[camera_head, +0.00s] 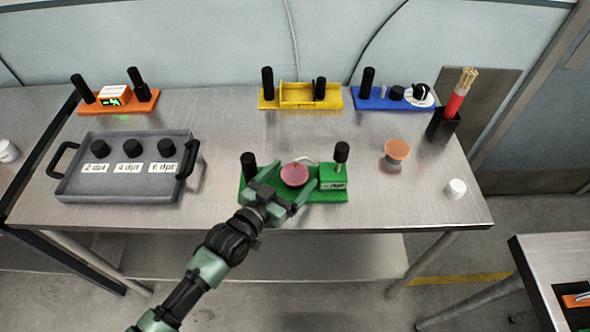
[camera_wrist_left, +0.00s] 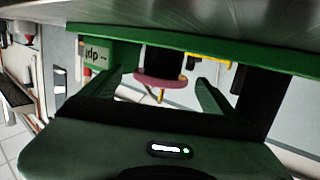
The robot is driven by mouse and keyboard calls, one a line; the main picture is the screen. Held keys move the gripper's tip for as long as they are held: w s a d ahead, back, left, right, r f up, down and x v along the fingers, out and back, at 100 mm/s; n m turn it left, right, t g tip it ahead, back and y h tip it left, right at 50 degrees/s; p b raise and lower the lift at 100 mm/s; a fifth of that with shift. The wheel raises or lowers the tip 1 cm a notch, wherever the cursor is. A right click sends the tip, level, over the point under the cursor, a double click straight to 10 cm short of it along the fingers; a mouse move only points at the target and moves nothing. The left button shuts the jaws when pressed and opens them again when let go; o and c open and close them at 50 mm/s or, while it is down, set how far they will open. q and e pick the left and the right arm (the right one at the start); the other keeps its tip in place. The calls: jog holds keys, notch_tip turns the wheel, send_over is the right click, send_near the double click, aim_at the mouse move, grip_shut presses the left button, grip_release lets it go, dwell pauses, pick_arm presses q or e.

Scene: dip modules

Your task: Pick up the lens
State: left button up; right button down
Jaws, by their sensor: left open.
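A round pink lens (camera_head: 294,174) sits at the green module (camera_head: 320,196) near the table's front edge. My left gripper (camera_head: 289,183) is open, with its fingers on either side of the lens and apart. In the left wrist view the pink disc (camera_wrist_left: 160,83) shows edge-on between the two open fingers (camera_wrist_left: 160,92), with a dark cylinder against it. I cannot tell whether either finger touches the lens. The gripper hides part of the green module. My right gripper is not in view.
An orange disc (camera_head: 397,149) on a small stand and a white cap (camera_head: 455,189) are to the right. A grey tray (camera_head: 120,190) with black knobs is left. Orange (camera_head: 140,106), yellow (camera_head: 300,104) and blue (camera_head: 379,103) modules line the back. The green module's black posts rise beside the gripper.

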aim_at(291, 177)
pick_arm(q)
jog(key=shift+w+d, duration=0.1)
jog(key=shift+w, duration=0.1)
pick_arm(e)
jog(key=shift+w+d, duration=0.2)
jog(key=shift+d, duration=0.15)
pick_arm(q)
jog(key=c, duration=1.4)
jog(key=shift+c, duration=0.2)
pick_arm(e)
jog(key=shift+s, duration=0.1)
